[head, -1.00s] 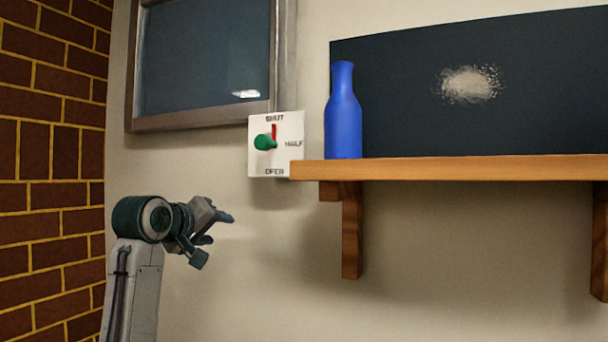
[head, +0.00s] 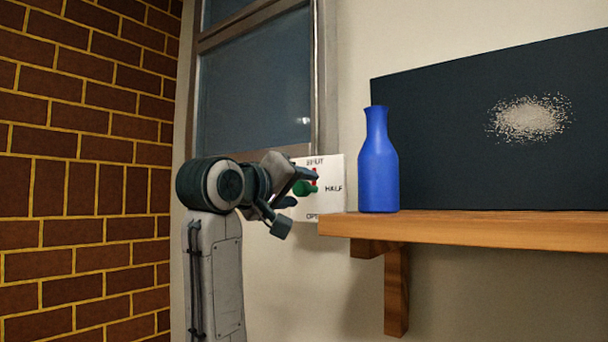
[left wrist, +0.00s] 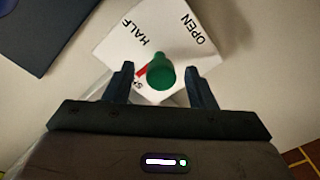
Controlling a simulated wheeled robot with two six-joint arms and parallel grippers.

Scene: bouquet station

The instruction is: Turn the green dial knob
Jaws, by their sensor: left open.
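The green dial knob (head: 304,188) sits on a white wall plate (head: 334,200) marked SHUT, HALF and OPEN. Its red pointer is up at SHUT. In the left wrist view the knob (left wrist: 160,72) shows between the fingertips, with the plate (left wrist: 112,45) behind it. My left gripper (head: 296,190) is open, just in front of the plate and to the left of the knob in the head view. In the left wrist view its two fingers (left wrist: 161,82) stand on either side of the knob; I cannot tell whether they touch it. My right gripper is not in view.
A wooden shelf (head: 470,224) juts out right of the plate, with a blue bottle (head: 378,165) near its left end. A dark board (head: 440,150) with a pale speckled patch stands behind. A framed window (head: 250,100) is above left, and a brick wall (head: 80,200) is at far left.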

